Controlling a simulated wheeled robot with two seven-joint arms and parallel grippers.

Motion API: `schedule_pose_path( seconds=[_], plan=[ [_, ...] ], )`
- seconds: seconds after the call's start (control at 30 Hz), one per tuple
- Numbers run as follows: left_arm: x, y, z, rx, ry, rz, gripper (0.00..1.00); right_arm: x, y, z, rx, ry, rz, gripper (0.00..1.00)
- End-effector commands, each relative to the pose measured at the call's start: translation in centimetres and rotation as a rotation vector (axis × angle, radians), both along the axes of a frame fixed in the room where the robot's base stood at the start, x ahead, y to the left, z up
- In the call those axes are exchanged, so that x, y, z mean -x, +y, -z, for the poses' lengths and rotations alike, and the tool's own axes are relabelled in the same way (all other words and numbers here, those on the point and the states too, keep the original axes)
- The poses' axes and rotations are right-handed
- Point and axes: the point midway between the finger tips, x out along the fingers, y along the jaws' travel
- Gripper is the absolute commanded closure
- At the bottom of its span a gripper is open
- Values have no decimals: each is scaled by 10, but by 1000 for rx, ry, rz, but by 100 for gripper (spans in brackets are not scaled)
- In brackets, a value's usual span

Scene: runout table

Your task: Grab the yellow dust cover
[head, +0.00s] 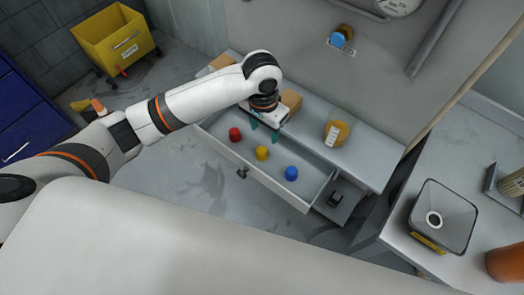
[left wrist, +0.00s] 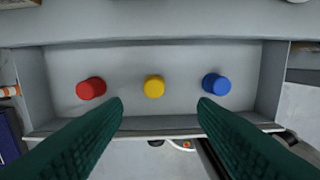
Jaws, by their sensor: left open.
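The yellow dust cover (head: 262,153) is a small yellow cap in an open drawer (head: 222,143), between a red cap (head: 235,134) and a blue cap (head: 291,173). In the left wrist view the yellow cover (left wrist: 154,87) lies in the middle, with the red cap (left wrist: 91,88) to its left and the blue cap (left wrist: 216,84) to its right. My left gripper (head: 264,131) is above the drawer, its green fingers (left wrist: 160,105) spread wide and empty. The yellow cover shows between and beyond the fingertips, apart from them. My right gripper is not in view.
The drawer's walls and front edge surround the caps. The bench top behind holds an orange-yellow round item (head: 336,132) and a cardboard-coloured box (head: 291,100). A side table at right bears a grey square funnel-like container (head: 455,203). A yellow bin (head: 117,40) stands far left.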

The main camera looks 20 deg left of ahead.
Motion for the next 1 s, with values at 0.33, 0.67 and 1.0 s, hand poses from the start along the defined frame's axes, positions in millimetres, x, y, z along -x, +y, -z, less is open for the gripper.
schedule_pose_path(
  seconds=[0.33,0.67,1.0],
  plan=[
    [-8,10,26,-33,18,-29,47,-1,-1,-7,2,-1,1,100],
    [-7,9,62,-32,14,-27,47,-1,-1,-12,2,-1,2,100],
    [-2,7,107,-31,13,-27,47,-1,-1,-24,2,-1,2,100]
  ],
)
